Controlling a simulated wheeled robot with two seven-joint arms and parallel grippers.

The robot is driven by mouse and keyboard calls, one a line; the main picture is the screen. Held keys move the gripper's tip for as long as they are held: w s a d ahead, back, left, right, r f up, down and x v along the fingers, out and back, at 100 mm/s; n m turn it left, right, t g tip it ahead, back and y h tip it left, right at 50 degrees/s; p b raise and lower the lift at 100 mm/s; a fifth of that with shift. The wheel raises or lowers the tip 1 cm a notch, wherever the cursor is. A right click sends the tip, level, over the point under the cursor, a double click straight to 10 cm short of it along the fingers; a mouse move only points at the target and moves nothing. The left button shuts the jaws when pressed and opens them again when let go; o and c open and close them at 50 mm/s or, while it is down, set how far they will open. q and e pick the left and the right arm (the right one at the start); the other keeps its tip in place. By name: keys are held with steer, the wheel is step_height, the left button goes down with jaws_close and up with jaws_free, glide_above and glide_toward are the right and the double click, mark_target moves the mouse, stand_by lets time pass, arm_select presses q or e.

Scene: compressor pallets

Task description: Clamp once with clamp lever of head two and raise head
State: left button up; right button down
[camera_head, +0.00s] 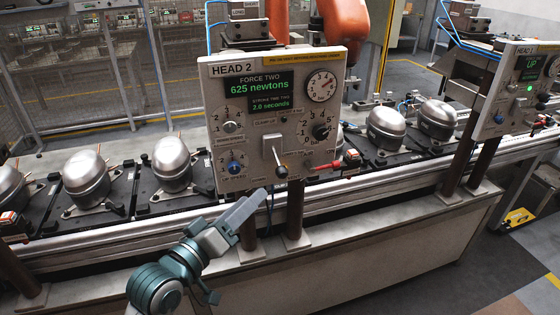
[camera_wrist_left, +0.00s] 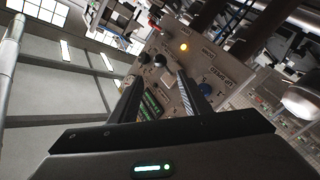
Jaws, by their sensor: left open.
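The HEAD 2 panel (camera_head: 240,143) stands in the middle of the head view; its display reads 625 newtons and 2.0 seconds. Its clamp lever (camera_head: 277,156) is low in the middle, with a round knob at its end. My left gripper (camera_head: 264,200) is just below the panel, apart from the lever. In the left wrist view my left gripper (camera_wrist_left: 157,82) has its two fingers spread, with nothing visibly held between them. A tilted control panel (camera_wrist_left: 185,66) with a lit yellow lamp lies beyond them; I cannot tell the lever there. My right gripper is out of view.
Several grey compressors (camera_head: 172,163) stand on black pallets along the conveyor (camera_head: 90,238) behind the panel. A red handle (camera_head: 326,166) sticks out at the panel's lower right. The HEAD 1 panel (camera_head: 508,115) stands at the right.

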mark_target(278, 163)
arm_select(q)
steer(key=shift+w, duration=0.1)
steer(key=p+x, duration=0.5)
steer(key=x, duration=1.2)
steer(key=shift+w+d, duration=0.1)
jaws_close()
